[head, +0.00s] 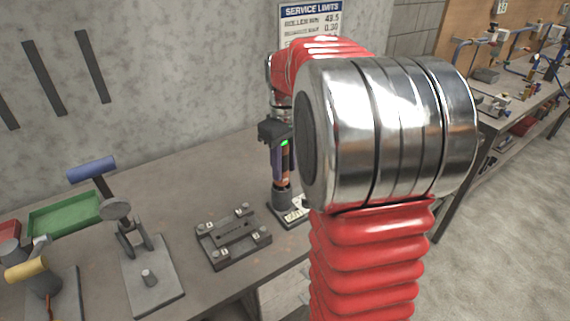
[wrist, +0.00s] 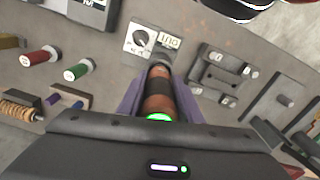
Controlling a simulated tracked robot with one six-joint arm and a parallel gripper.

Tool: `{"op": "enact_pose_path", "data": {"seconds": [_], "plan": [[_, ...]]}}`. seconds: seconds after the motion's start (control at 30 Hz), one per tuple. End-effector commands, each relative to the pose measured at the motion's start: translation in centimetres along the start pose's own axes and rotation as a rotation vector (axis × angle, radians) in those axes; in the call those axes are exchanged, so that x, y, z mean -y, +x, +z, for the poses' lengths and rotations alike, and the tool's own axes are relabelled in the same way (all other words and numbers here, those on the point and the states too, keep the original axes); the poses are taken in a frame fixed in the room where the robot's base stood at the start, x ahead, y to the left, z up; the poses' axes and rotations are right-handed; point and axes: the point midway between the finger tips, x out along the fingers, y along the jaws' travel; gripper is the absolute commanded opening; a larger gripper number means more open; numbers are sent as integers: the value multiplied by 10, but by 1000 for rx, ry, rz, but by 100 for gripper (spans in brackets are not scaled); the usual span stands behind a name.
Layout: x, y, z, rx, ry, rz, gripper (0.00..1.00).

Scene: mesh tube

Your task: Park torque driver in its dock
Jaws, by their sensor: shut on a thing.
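The torque driver (head: 286,167), orange-brown with a black band, stands roughly upright at the back of the bench in the head view. My gripper (head: 280,176) is shut on it, with purple fingers on its two sides. The driver also shows in the wrist view (wrist: 158,90), between the fingers (wrist: 158,100). The dock has a dark round cup (head: 282,197) on a base plate with a white label. In the wrist view the cup (wrist: 160,63) lies at the driver's far end. I cannot tell whether the driver's end is inside the cup or just above it.
A dark fixture plate with corner posts (head: 233,236) lies left of the dock. Red (wrist: 38,56) and green (wrist: 78,71) spools show in the wrist view.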

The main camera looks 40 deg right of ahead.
Motion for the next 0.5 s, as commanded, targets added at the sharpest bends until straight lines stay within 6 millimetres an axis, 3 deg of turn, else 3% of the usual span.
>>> {"op": "enact_pose_path", "data": {"seconds": [0.5], "plan": [[0,4,0,-1,0,0,0]]}}
